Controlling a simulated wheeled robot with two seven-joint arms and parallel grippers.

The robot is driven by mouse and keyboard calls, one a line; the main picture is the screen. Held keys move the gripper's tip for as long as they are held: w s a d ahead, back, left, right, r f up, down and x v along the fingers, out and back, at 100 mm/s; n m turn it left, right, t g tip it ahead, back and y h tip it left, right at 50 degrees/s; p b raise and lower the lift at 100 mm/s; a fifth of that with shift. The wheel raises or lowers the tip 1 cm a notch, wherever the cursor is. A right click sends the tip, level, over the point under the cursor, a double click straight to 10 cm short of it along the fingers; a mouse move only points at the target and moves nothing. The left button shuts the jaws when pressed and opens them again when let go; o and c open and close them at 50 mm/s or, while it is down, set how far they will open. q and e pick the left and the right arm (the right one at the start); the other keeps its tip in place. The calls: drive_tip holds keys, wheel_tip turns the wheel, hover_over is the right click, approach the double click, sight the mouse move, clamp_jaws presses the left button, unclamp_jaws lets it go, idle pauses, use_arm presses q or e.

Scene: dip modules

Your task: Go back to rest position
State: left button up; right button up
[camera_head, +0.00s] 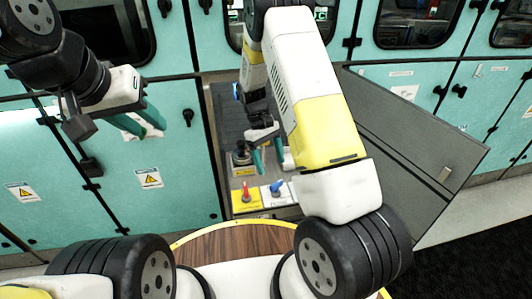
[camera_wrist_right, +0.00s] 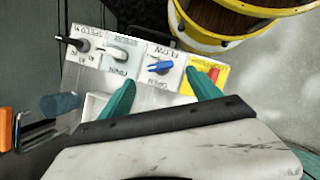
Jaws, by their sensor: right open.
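My left gripper (camera_head: 148,127) is at the upper left of the head view, in front of the teal cabinets. Its two teal fingers are apart and nothing shows between them. My right gripper (camera_head: 270,160) is in front of the open cabinet bay, above the switch panel. In the right wrist view its teal fingers (camera_wrist_right: 161,82) are spread apart and empty. The blue switch (camera_wrist_right: 159,67) shows between them, and the red switch (camera_wrist_right: 216,76) lies beside the right finger. Whether a fingertip touches the panel cannot be told.
A grey door (camera_head: 415,150) stands open right of the bay. Teal cabinets (camera_head: 150,195) with black handles line the left. In the wrist view, a black switch (camera_wrist_right: 76,43) and a light grey handle (camera_wrist_right: 118,54) share the panel. My round wooden-topped base is near.

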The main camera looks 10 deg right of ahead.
drive_tip(key=shift+r, duration=0.25)
drive_tip(key=s+r+m+t+y, duration=0.1)
drive_tip(key=s+r+t+y, duration=0.1)
drive_tip(key=r, duration=0.8)
drive_tip(key=s+r+m+t+y, duration=0.1)
drive_tip(key=s+r+m+t, duration=0.15)
drive_tip(key=r, duration=0.75)
drive_tip(key=s+d+r+m+t+y, duration=0.1)
drive_tip(key=s+r+t, duration=0.4)
drive_tip(key=s+r, duration=0.7)
drive_tip(key=shift+s+m, duration=0.55)
drive_tip(key=shift+s, duration=1.65)
drive_tip(key=shift+d+r+t, duration=0.1)
drive_tip(key=shift+t, duration=0.15)
drive_tip(key=shift+c, duration=0.2)
